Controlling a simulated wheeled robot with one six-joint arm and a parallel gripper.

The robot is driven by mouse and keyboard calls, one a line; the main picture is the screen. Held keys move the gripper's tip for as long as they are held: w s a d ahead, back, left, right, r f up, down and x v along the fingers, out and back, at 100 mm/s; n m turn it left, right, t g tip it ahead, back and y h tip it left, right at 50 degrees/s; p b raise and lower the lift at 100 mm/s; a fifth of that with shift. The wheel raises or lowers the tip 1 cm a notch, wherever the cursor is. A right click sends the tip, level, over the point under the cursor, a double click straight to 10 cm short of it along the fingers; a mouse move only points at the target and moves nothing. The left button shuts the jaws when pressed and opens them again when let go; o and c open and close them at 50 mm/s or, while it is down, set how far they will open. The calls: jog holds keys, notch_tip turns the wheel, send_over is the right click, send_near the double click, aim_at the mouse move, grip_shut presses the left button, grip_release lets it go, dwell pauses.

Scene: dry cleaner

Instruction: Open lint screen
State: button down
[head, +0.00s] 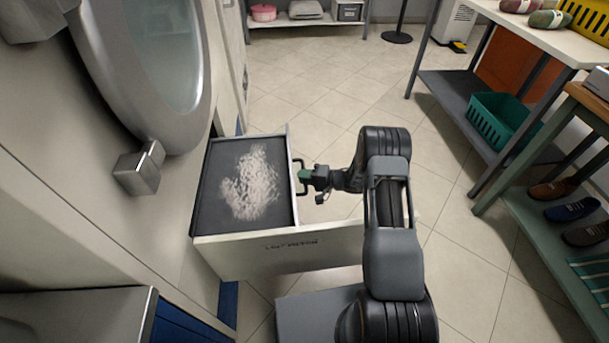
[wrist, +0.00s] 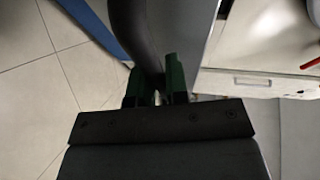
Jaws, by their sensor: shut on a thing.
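The lint screen drawer (head: 216,196) stands pulled out from the machine front in the head view. Its dark screen carries a patch of pale lint (head: 252,186). In the wrist view, the two green fingertips (wrist: 160,84) close around the dark bar of the handle (wrist: 134,38). The exact contact is partly hidden by the gripper body.
The machine's round door (head: 150,60) hangs above and left of the drawer. At the right stand shelves with a green basket (head: 497,121) and several shoes (head: 571,210). Tiled floor is free between drawer and shelves, apart from my arm.

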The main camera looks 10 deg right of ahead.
jog(key=c, duration=1.1)
grip_release()
jog(key=shift+c, duration=0.2)
jog(key=p+v, duration=0.3)
jog(key=v, duration=1)
jog(key=shift+d, duration=0.4)
jog(key=shift+s+r, duration=0.1)
